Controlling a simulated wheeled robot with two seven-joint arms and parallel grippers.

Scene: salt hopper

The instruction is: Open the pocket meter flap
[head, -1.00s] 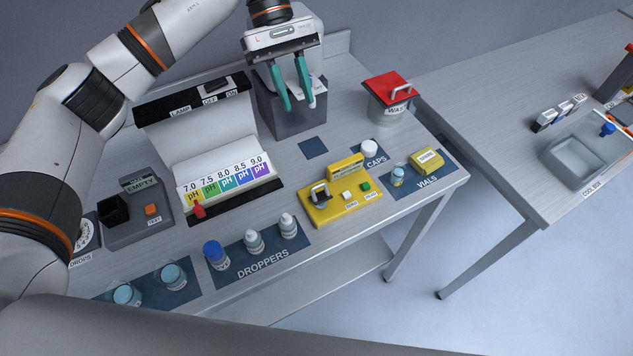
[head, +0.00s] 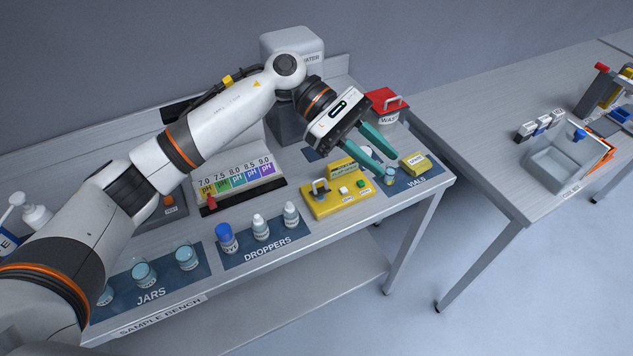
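The yellow pocket meter (head: 338,206) lies on the bench right of the droppers. A small grey and black hinged-looking part with a loop (head: 320,187) is on its left end; I take this for the flap, and it looks down. A white button and a green button sit to its right, with a raised label panel behind. My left gripper (head: 389,162) is open and empty, its teal fingers apart. It is above the bench, right of and behind the meter, near the vial. My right gripper is not in view.
Droppers (head: 261,227) stand left of the meter, with jars (head: 144,273) further left. The red-lidded waste bin (head: 386,107) is behind. The pH chart (head: 240,181) stands left behind.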

